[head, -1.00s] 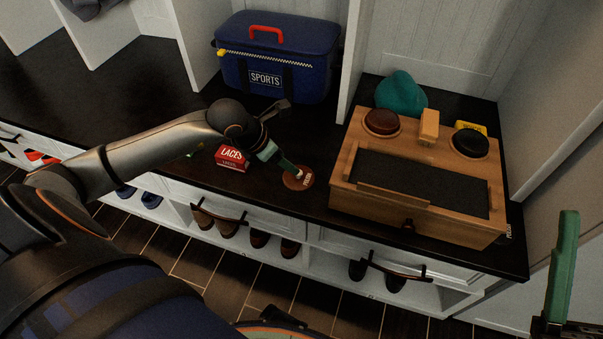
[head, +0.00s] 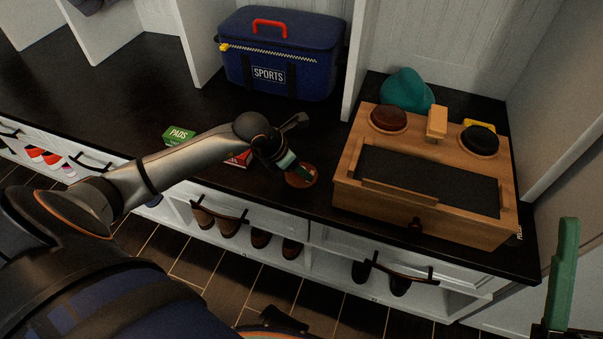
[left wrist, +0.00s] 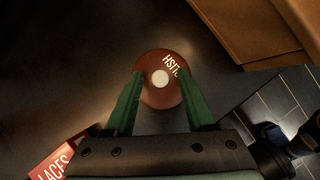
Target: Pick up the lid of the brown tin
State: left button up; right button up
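The brown tin (head: 308,182) is small and round and sits near the front edge of the dark bench top. In the left wrist view its lid (left wrist: 157,92) shows from above, with a pale round spot in the middle and white lettering. My left gripper (head: 297,171) is over the tin. In the left wrist view its two green fingers (left wrist: 160,104) are apart, one on each side of the near part of the lid; I cannot tell whether they touch it. My right gripper (head: 562,275) shows only in part at the lower right, away from the bench.
A red laces box (left wrist: 60,157) lies left of the tin, partly behind my arm. A green pads box (head: 180,135) is further left. A wooden shoe-shine box (head: 420,212) stands close on the right. A blue sports bag (head: 280,55) is behind.

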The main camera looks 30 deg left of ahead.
pick_arm(q)
grip_shut()
dwell(0.5)
